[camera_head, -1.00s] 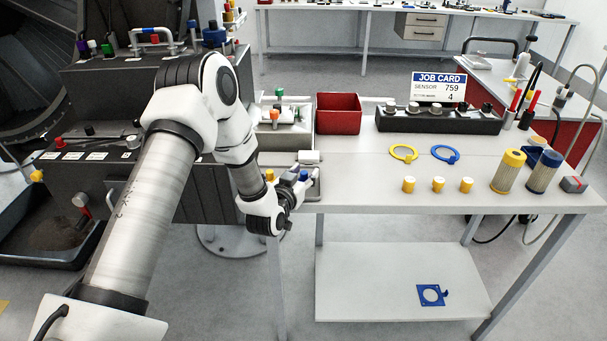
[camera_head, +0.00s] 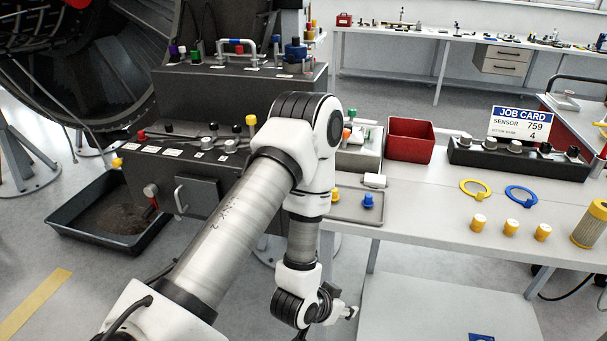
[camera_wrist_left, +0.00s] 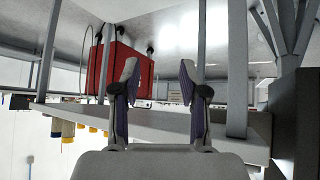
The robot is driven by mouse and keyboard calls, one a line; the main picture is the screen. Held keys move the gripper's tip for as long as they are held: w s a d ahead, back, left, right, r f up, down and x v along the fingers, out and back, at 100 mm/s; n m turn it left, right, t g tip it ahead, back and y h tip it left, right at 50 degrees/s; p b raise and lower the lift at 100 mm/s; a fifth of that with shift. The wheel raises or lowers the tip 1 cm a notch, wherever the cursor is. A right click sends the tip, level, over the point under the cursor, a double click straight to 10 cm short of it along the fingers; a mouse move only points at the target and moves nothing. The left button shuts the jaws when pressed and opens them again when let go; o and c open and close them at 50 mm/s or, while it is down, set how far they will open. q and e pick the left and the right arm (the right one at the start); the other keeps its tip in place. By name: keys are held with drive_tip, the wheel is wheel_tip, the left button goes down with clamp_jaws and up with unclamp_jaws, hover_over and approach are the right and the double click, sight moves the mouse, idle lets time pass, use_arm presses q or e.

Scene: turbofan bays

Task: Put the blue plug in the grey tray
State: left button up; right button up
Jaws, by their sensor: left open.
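The blue plug (camera_head: 368,201) stands upright in the right part of the shallow grey tray (camera_head: 345,219), at the left end of the bench. A yellow plug (camera_head: 335,196) is in the same tray, partly hidden by my left arm. My left gripper (camera_head: 352,313) is below and in front of the bench edge, well apart from the tray. In the left wrist view the gripper (camera_wrist_left: 160,85) has its two fingers spread, with nothing between them. The wrist picture appears upside down. My right gripper is not in view.
A white block (camera_head: 374,181) lies at the tray's back edge. Behind are a light box (camera_head: 362,160) with coloured plugs and a red bin (camera_head: 411,140). Yellow (camera_head: 475,190) and blue rings (camera_head: 521,196) and several yellow cups lie to the right. A dark plug panel (camera_head: 240,95) stands left.

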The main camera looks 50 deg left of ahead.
use_arm(q)
drive_tip(key=s+d+f+g, duration=0.2)
drive_tip(key=s+f+g, duration=0.2)
drive_tip(key=s, duration=0.5)
drive_tip(key=s+d+f+g, duration=0.2)
drive_tip(key=s+f+g, duration=0.2)
drive_tip(key=s, duration=0.6)
wheel_tip(320, 180, down, 2)
drive_tip(key=shift+f+g, duration=0.2)
drive_tip(key=shift+g, duration=0.2)
